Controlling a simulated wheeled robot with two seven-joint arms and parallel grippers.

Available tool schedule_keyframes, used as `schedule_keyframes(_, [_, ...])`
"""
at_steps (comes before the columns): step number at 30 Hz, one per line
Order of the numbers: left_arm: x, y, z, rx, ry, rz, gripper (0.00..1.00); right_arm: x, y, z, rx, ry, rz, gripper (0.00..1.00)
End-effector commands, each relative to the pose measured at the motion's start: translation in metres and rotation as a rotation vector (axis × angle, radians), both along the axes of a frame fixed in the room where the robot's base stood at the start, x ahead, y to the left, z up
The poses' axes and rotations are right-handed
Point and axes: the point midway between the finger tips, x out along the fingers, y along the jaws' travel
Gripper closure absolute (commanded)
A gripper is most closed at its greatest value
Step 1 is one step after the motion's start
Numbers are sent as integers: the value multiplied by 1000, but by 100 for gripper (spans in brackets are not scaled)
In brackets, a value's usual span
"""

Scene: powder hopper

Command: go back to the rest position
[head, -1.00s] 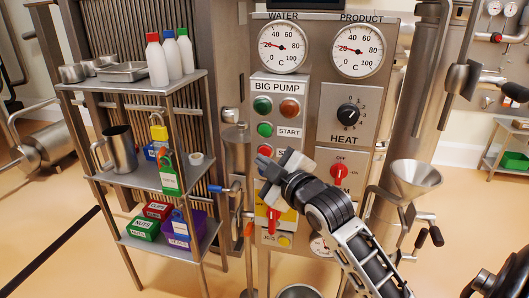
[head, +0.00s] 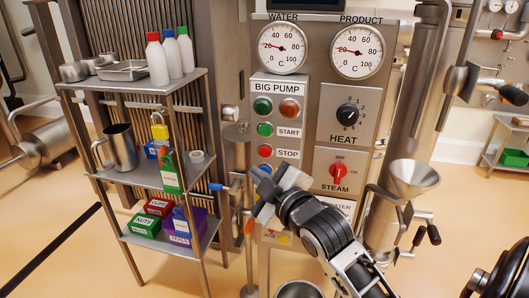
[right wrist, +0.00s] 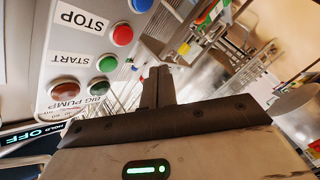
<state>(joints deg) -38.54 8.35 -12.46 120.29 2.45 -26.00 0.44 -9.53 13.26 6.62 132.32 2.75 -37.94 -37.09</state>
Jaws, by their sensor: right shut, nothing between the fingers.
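My right gripper (head: 262,188) is shut and empty in the head view, in front of the lower left part of the control panel (head: 312,115). Its fingers are together below the red STOP button (head: 265,151). In the right wrist view the closed fingers (right wrist: 157,88) point up the picture, beside the panel's STOP, START and BIG PUMP labels. The right forearm comes in from the bottom right and hides the lower panel. My left gripper is not in view.
A metal shelf rack (head: 150,178) with bottles, a jug, padlocks and small boxes stands to the left. A steel funnel (head: 413,178) with valve handles stands to the right of my right arm. Part of a round vessel (head: 300,291) shows below. Open floor lies at right.

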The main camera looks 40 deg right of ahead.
Motion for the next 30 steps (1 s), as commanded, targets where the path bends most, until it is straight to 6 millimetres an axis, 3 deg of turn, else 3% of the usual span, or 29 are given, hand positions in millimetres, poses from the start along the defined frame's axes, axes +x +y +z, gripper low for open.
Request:
schedule_keyframes(14, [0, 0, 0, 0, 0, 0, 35, -1, 2, -7, 13, 13, 5, 100])
schedule_keyframes(17, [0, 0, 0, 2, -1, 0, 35, -6, 14, -37, 81, 69, 22, 100])
schedule_keyframes(20, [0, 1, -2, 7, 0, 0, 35, -22, 36, -91, 211, 173, 45, 100])
schedule_keyframes(24, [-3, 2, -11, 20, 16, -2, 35, -65, 76, -174, 437, 347, 55, 100])
schedule_keyframes(27, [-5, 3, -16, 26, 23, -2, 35, -101, 103, -219, 580, 456, 43, 100])
schedule_keyframes(30, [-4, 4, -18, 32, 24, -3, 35, -132, 124, -250, 689, 539, 24, 100])
